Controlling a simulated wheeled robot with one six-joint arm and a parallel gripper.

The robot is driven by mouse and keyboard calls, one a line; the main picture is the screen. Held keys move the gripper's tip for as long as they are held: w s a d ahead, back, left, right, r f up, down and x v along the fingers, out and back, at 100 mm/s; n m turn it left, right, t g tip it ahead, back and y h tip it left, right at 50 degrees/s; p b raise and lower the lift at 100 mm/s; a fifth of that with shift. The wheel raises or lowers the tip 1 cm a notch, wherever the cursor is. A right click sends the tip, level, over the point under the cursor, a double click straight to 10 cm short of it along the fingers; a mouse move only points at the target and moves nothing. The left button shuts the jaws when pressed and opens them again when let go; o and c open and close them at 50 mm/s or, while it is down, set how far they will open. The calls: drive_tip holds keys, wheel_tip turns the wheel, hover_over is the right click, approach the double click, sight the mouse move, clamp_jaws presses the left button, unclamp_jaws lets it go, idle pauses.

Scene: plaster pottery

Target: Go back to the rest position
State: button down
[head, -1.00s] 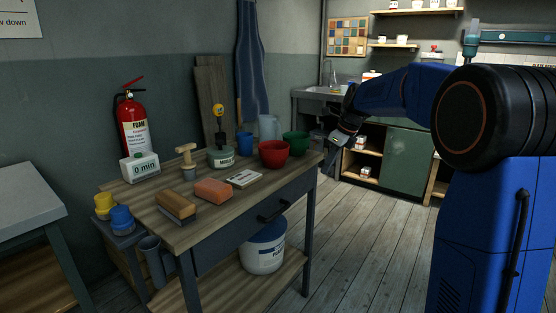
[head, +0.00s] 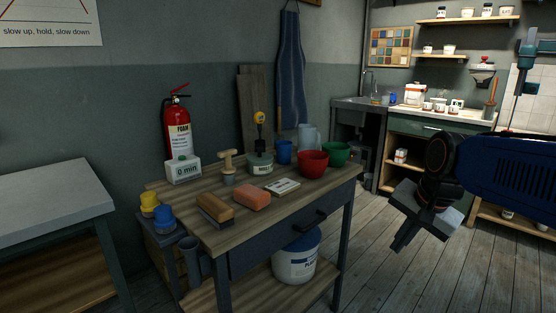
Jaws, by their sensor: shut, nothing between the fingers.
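My gripper (head: 401,242) is at the right in the head view, at the end of my blue arm. It points down and to the left over the open plank floor. It is shut with nothing in it. It is clear of the wooden workbench (head: 246,240), which stands to its left, and touches nothing that I can see.
On the bench stand a red bowl (head: 313,165), a green bowl (head: 336,153), a sponge (head: 252,200), a brush (head: 215,208) and a timer (head: 184,171). A white bucket (head: 297,260) is on its lower shelf. A grey table (head: 48,203) is at the left.

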drive_tip(key=s+f+n, duration=0.4)
drive_tip(key=s, duration=0.3)
drive_tip(key=s+f+n+h, duration=0.1)
drive_tip(key=s+f+n, duration=0.3)
drive_tip(key=s, duration=0.3)
drive_tip(key=shift+s+d+f+n+t, duration=0.25)
drive_tip(key=shift+d+n+t, duration=0.2)
drive_tip(key=shift+n, duration=0.35)
